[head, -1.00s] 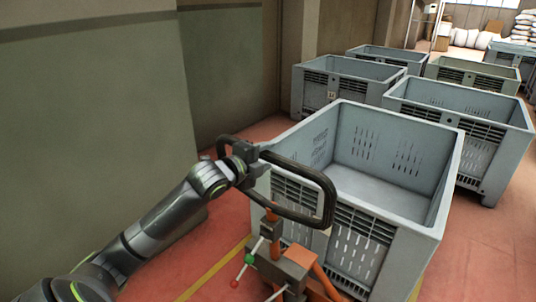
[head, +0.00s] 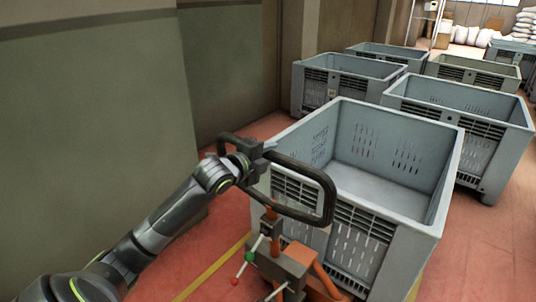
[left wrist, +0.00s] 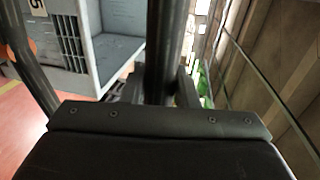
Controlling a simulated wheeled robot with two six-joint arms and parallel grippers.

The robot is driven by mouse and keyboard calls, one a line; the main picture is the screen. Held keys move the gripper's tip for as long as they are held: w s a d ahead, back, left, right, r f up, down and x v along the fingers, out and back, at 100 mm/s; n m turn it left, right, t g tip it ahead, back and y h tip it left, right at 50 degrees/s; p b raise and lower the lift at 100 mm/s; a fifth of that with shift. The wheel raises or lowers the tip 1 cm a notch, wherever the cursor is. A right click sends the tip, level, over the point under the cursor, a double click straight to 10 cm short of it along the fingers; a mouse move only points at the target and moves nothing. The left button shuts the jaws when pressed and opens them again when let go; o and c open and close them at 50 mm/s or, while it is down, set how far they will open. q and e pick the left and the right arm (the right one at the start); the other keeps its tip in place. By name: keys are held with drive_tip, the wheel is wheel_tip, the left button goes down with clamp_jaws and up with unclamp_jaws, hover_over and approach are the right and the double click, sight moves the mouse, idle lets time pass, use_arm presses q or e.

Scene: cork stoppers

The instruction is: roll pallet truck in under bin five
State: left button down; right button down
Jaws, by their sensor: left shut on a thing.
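The pallet truck (head: 283,262) is orange, with a black loop handle (head: 328,190), and stands at the front face of the nearest grey bin. That bin, bin five (head: 395,205), is large, open-topped and empty where I see inside. In the left wrist view a plate with a 5 (left wrist: 36,5) shows on a grey bin. My left gripper (head: 262,155) is shut on the left part of the handle; its bar also shows in the left wrist view (left wrist: 165,50). The truck's forks are hidden, so I cannot tell how far under the bin they reach. My right gripper is not in view.
More grey bins stand behind, one at the right (head: 465,125) and one at the back left (head: 345,80). A greenish-grey wall panel (head: 90,130) stands close on the left. Red floor (head: 490,250) is free at the right; a yellow line (head: 212,270) runs by the truck.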

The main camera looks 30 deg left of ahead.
use_arm(q)
drive_tip(key=shift+w, duration=0.1)
drive_tip(key=shift+w+r+b, duration=0.3)
drive_tip(key=shift+w+b, duration=0.05)
drive_tip(key=shift+w, duration=0.05)
drive_tip(key=shift+w+f, duration=0.1)
drive_tip(key=shift+w, duration=0.3)
drive_tip(key=c, duration=1.6)
unclamp_jaws()
drive_tip(key=shift+o, duration=1.4)
drive_tip(key=shift+d, duration=0.1)
drive_tip(key=shift+o, duration=0.8)
drive_tip(key=shift+w+f, duration=0.2)
drive_tip(key=shift+w, duration=0.05)
drive_tip(key=shift+s, duration=0.1)
